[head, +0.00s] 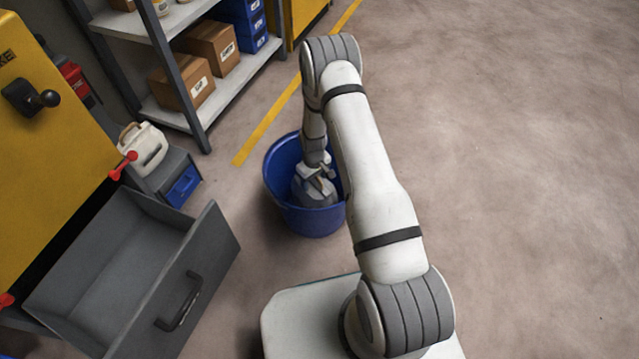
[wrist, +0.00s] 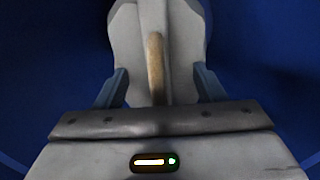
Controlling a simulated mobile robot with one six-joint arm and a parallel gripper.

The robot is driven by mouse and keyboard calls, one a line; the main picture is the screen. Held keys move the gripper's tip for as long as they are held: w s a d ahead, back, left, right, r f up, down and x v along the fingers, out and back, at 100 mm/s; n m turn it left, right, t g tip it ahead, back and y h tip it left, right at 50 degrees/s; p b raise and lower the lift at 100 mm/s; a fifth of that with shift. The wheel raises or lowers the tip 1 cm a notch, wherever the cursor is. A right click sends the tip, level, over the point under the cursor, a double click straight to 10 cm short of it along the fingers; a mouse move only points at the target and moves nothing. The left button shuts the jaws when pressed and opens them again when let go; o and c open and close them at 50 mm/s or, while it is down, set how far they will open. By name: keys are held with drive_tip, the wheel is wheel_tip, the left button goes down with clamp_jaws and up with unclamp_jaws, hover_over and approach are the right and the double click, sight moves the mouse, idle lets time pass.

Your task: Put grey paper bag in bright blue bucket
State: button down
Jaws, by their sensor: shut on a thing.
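The bright blue bucket (head: 315,222) stands on the floor, just beyond my base. My gripper (head: 322,176) reaches down inside the bucket's rim. The grey paper bag (head: 313,196) is at the gripper, within the bucket. In the wrist view my gripper (wrist: 161,85) is shut on the bag (wrist: 185,60), with a finger on either side and a tan strip down its middle. Blue bucket wall (wrist: 50,60) surrounds it there. I cannot tell whether the bag touches the bucket's bottom. My arm hides the bucket's right edge.
A grey open drawer (head: 205,262) juts from the yellow cabinet (head: 45,130) on the left. A white jug (head: 143,150) stands behind it. A shelf with cardboard boxes (head: 184,82) is at the back left. The floor on the right is clear.

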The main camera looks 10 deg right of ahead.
drive_tip(key=shift+f, duration=1.1)
drive_tip(key=shift+f+b, duration=0.15)
drive_tip(key=shift+b, duration=0.2)
drive_tip(key=shift+c, duration=1.6)
unclamp_jaws()
